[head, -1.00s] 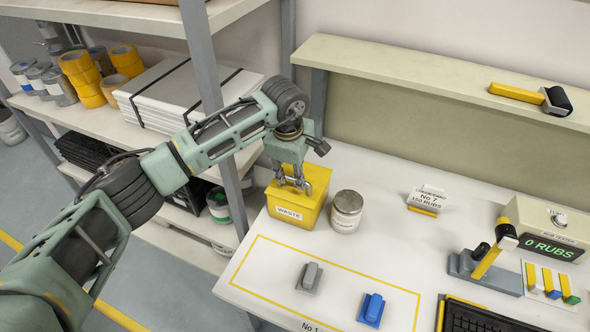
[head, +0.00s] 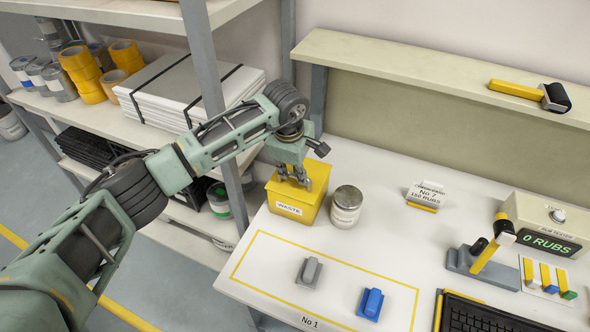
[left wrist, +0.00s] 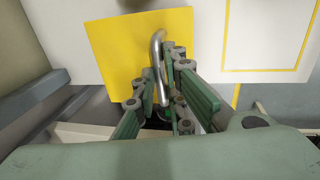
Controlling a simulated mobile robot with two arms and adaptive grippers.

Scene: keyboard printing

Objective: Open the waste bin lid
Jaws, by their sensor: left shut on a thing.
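The yellow waste bin (head: 309,205), with a white "WASTE" label, stands on the table's back left corner. Its flat yellow lid (left wrist: 115,50) fills the middle of the left wrist view and looks closed. A curved metal handle (left wrist: 157,50) rises from the lid. My left gripper (head: 294,180) points down over the lid. In the left wrist view its fingers (left wrist: 166,100) are closed around the handle. The far part of the lid is partly hidden by my gripper in the head view. My right gripper is in neither view.
A lidded grey can (head: 346,207) stands close to the bin's right side. A shelf post (head: 215,100) rises just left of my wrist. Grey (head: 310,271) and blue (head: 371,303) blocks sit in the yellow outline in front.

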